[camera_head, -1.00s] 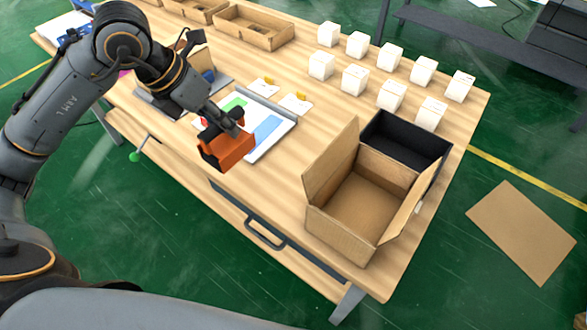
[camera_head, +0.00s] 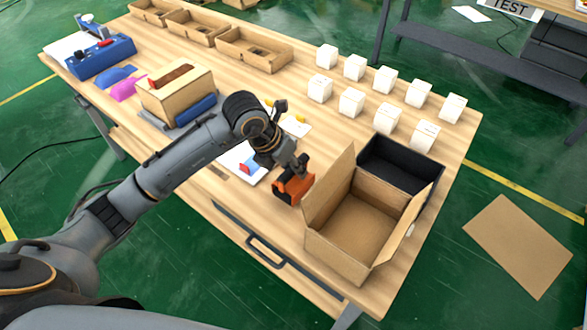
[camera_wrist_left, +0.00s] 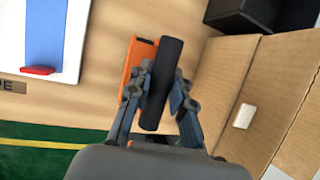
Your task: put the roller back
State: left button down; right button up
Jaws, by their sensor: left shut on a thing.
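The roller (camera_head: 291,188), an orange body with black parts, is in my left gripper (camera_head: 299,168) in the head view. It is at the front of the wooden table, just left of the open cardboard box, and seems to be at or slightly above the tabletop; I cannot tell if it touches. In the left wrist view the fingers of my left gripper (camera_wrist_left: 160,95) are shut on the roller's black bar (camera_wrist_left: 167,75), with the orange side left of it. My right gripper is not in view.
The open cardboard box (camera_head: 321,241) stands right of the roller, with a black box (camera_head: 432,172) behind it. Several white boxes (camera_head: 388,118) stand in rows at the back right. A white board (camera_head: 236,160) lies left of the roller, and bare wood lies in front.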

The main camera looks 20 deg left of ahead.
aim_at(293, 179)
pick_arm(q)
jog(key=shift+a+f, duration=0.1)
jog(key=shift+f, duration=0.65)
jog(key=shift+f, duration=0.35)
jog(key=shift+s+f+b, duration=0.25)
jog(key=shift+f+b, duration=0.15)
jog(key=shift+b, duration=0.15)
jog(key=c, duration=1.2)
grip_release()
jog(key=shift+f, duration=0.15)
jog(key=shift+w, duration=0.1)
